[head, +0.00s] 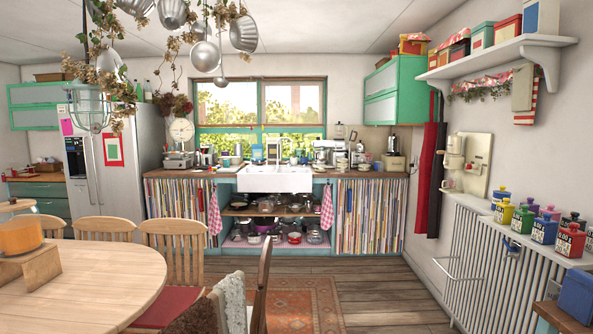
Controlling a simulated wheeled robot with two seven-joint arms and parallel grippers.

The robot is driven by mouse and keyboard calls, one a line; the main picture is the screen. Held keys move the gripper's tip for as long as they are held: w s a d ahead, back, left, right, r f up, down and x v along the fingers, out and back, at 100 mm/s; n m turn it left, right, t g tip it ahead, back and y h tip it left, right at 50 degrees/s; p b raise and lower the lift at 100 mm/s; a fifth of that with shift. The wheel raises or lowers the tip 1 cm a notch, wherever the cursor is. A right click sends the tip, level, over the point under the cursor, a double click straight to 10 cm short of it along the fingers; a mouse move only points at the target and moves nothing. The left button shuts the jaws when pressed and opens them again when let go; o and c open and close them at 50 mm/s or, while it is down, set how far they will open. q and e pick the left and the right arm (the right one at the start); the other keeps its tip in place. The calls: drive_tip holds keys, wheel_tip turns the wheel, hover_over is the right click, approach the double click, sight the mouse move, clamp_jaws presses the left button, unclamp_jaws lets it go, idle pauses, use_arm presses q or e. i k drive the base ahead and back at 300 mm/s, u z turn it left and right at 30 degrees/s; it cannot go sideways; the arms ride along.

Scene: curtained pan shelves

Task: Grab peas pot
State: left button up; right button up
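Several coloured lidded canisters stand on a white ledge (518,229) above the radiator at the right. They include a yellow one (522,220), a green one (504,212), a blue one (545,230) and a red one (570,240). Their labels are too small for me to read, so I cannot tell which is the peas pot. Metal pots and pans also sit on the open shelves (240,243) under the sink, and others hang at the top left. Neither of my grippers is in view.
A round wooden table (105,285) with chairs fills the front left. A chair (262,285) stands near the middle. The white radiator (490,270) lines the right wall. Wooden floor (385,295) is open between the rug (290,300) and the radiator.

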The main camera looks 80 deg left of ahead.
sight(361, 167)
drive_tip(key=u, duration=2.05)
drive_tip(key=i, duration=4.7)
drive_tip(key=u, duration=1.6)
drive_tip(key=i, duration=2.35)
drive_tip(key=u, duration=1.2)
